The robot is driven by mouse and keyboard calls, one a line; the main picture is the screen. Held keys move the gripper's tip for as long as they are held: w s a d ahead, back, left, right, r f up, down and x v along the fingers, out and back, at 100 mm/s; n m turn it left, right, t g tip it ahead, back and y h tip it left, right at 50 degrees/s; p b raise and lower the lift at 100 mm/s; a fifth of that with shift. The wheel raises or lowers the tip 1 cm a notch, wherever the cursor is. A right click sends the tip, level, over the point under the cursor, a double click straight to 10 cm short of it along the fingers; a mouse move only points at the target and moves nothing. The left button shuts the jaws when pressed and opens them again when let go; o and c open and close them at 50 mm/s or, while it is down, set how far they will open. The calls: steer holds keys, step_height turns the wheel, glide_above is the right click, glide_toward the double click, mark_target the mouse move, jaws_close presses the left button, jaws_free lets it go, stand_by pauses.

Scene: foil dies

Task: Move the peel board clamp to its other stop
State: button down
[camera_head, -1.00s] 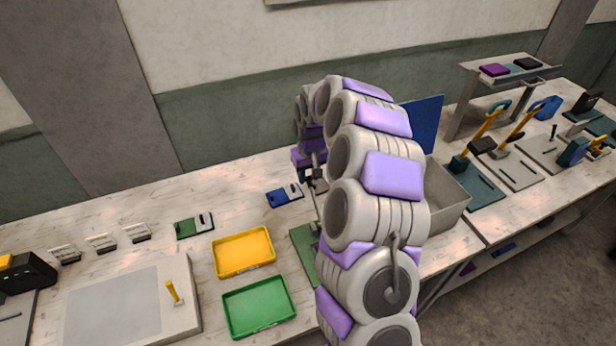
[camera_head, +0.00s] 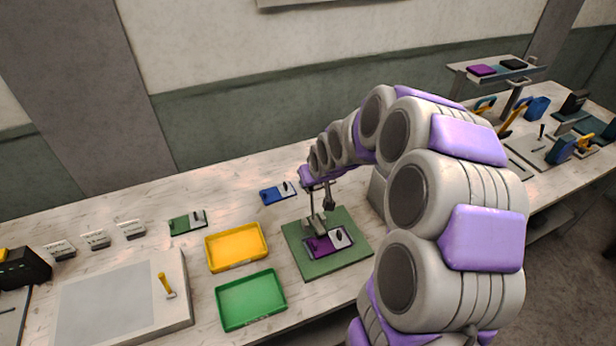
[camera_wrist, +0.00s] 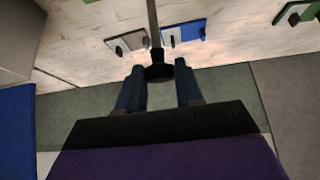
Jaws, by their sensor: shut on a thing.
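The peel board (camera_head: 350,262), a green square plate, lies near the table's front edge in the head view. A purple and white die (camera_head: 328,243) lies on it. The grey clamp (camera_head: 314,223) stands at the die's far side, with a thin upright rod by it. My gripper (camera_head: 328,200) is over the board's far part. In the wrist view my gripper (camera_wrist: 160,88) has its two dark blue fingers on either side of a black knob (camera_wrist: 159,72) on a rod, and is shut on it. The clamp's base and its stops are not clear.
A yellow tray (camera_head: 236,263) and a green tray (camera_head: 251,316) stand left of the board. A blue and white die (camera_head: 278,193) lies behind it, a green one (camera_head: 188,222) further left. A white board with a yellow handle (camera_head: 166,285) is at front left. More tools crowd the right.

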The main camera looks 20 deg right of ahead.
steer(key=s, duration=0.3)
steer(key=shift+f, duration=0.15)
steer(key=shift+s+a+f, duration=0.1)
steer(key=shift+s+f, duration=0.05)
steer(key=shift+s, duration=0.2)
steer(key=shift+s+f, duration=0.15)
steer(key=shift+s, duration=0.05)
steer(key=c, duration=1.2)
jaws_free()
steer(key=o, duration=0.3)
steer(key=shift+s, duration=0.15)
steer(key=shift+o, duration=0.7)
steer(key=shift+r, duration=0.2)
steer(key=shift+w, duration=0.2)
steer(key=shift+r, duration=0.1)
